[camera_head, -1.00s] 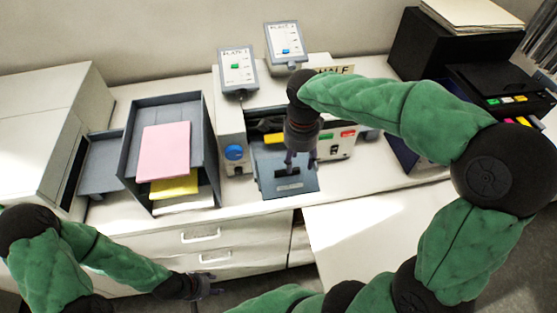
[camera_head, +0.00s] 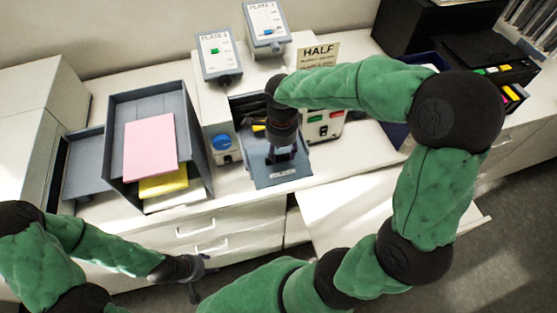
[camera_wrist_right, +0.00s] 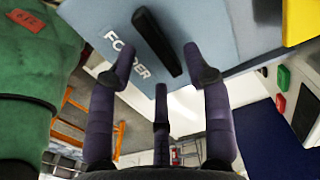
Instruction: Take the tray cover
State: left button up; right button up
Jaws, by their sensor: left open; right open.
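The tray cover appears to be the blue-grey plate (camera_head: 293,175) on the front of the machine in the middle of the counter. In the right wrist view the plate (camera_wrist_right: 208,22) bears the word FOLDER and a black bar handle (camera_wrist_right: 154,40). My right gripper (camera_head: 281,154) is over the plate, partly hiding its handle in the head view. In the wrist view the right gripper's open fingers (camera_wrist_right: 157,62) are spread near the handle; contact cannot be told. My left gripper (camera_head: 196,278) is open and empty, low in front of the drawers.
A grey tray (camera_head: 196,135) with pink (camera_head: 150,147) and yellow papers stands left of the machine. Two plate control boxes (camera_head: 219,55) and a HALF sign (camera_head: 318,54) stand behind. A dark printer (camera_head: 490,60) is at the right.

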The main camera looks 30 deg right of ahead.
aim_at(278, 160)
jog(key=shift+w+f, duration=0.1)
jog(key=shift+f, duration=1.25)
grip_shut()
jog(key=shift+r, duration=0.15)
